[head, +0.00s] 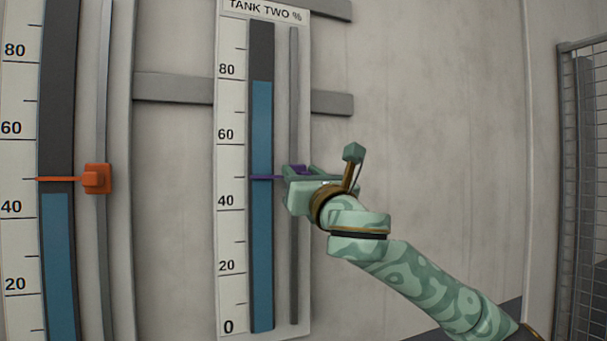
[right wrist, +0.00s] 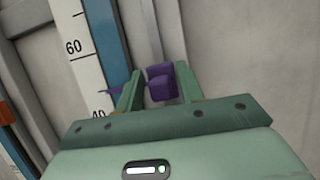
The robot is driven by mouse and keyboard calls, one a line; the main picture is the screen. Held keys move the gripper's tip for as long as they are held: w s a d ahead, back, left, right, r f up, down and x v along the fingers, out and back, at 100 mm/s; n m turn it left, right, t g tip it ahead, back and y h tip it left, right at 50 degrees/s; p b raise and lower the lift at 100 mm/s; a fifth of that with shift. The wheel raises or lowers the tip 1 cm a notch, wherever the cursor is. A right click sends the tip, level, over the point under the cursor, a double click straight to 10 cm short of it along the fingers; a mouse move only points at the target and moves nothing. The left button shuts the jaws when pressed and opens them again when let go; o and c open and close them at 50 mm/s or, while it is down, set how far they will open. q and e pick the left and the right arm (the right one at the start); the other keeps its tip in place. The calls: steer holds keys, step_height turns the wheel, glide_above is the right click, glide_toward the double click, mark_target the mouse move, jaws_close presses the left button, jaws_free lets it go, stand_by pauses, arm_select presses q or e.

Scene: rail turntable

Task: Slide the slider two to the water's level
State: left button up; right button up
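Slider two is a purple block (head: 298,169) on the grey vertical rail (head: 294,90) of the TANK TWO gauge. In the right wrist view the purple knob (right wrist: 161,84) sits between the fingers of the right gripper (right wrist: 159,78). A narrow gap shows beside the left finger, so the gripper looks open around it. My left gripper is out of view.
Grey horizontal bars (head: 172,88) run behind the gauges. A mesh fence (head: 588,180) stands at far right. The wall between is bare.

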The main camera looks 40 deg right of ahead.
jaws_close()
step_height(320, 180, up, 12)
steer(key=p, duration=1.3)
step_height(320, 180, up, 4)
steer(key=shift+r+p, duration=0.1)
steer(key=shift+p, duration=0.65)
steer(key=shift+r, duration=0.9)
steer(key=shift+o, duration=1.2)
jaws_free()
